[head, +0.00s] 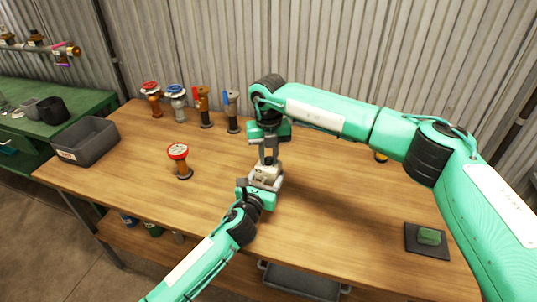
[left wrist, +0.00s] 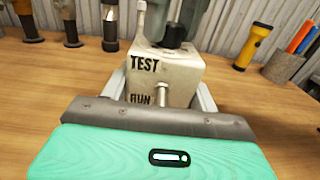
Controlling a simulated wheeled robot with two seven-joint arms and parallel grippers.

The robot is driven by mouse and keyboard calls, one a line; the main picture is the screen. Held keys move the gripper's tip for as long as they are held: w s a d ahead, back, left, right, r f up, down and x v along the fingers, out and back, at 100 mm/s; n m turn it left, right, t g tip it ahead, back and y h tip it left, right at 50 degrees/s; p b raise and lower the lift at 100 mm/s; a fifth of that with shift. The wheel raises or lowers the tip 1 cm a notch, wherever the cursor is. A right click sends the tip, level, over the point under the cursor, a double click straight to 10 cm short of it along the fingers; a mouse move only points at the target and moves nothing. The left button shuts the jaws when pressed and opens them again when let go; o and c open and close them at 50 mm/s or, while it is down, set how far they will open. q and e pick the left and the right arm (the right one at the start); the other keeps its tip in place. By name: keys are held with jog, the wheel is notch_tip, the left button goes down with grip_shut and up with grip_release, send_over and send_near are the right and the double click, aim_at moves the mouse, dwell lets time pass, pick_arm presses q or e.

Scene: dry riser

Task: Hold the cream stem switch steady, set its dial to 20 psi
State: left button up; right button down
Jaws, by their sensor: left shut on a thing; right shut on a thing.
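The cream stem switch (left wrist: 180,70) is a cream box lettered TEST and RUN, with a short metal peg on its front face. In the head view the switch (head: 266,175) stands on the wooden bench, partly covered by my grippers. My left gripper (head: 257,190) is shut on its body from the front; its fingers (left wrist: 162,95) flank the box in the left wrist view. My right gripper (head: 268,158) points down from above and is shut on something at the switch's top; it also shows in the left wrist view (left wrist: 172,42).
A red-topped valve (head: 179,160) stands left of the switch on the bench (head: 330,215). Several valves line the back, including a silver one (head: 178,102). A grey bin (head: 86,142) sits at the left end. A green block on a dark pad (head: 428,237) lies right. A yellow flashlight (left wrist: 253,47) stands behind.

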aim_at(269, 158)
jog(key=shift+w+r, duration=0.1)
dwell(0.3)
jog(key=c, duration=1.2)
grip_release()
jog(key=shift+c, duration=0.2)
notch_tip(269, 158, up, 12)
pick_arm(q)
jog(key=o, duration=1.4)
jog(key=shift+c, duration=0.2)
